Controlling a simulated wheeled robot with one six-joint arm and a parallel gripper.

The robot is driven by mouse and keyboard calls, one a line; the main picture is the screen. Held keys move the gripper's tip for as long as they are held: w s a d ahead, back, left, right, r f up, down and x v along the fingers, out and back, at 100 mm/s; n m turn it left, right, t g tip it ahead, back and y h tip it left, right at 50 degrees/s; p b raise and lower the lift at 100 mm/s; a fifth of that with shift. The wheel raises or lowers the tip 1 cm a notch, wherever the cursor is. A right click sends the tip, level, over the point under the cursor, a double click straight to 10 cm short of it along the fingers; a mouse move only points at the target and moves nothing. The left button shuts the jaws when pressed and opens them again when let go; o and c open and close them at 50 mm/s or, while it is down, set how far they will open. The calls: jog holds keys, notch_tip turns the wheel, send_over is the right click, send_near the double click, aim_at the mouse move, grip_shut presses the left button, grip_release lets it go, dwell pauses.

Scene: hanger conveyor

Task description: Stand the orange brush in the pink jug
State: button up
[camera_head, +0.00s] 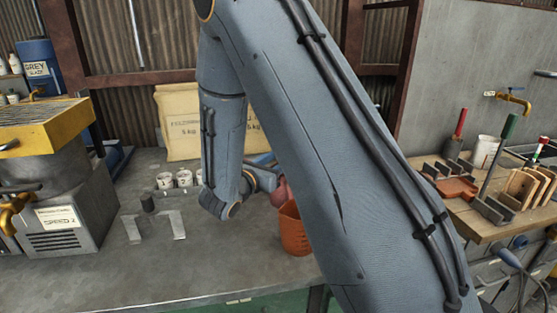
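A pink rounded thing (281,192), perhaps part of the pink jug, shows on the grey bench just left of my large arm link. Most of it is hidden. An orange tub-shaped container (294,232) stands upright in front of it, its right side covered by my arm. I cannot make out the orange brush. My gripper (266,181) is beside the pink thing, to its left, mostly hidden by my wrist and arm. Whether it touches the pink thing, or holds anything, I cannot tell.
A machine with a yellow top (45,125) stands at the left. Small white cups (183,178) and paper sacks (180,120) are behind. A wooden bench (480,225) at right holds racks and upright tools. The grey bench's front (190,265) is clear.

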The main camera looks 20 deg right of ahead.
jog(key=b+v, duration=0.2)
jog(key=v, duration=0.5)
jog(key=shift+s+a, duration=0.2)
jog(key=shift+a, duration=0.15)
dwell(0.5)
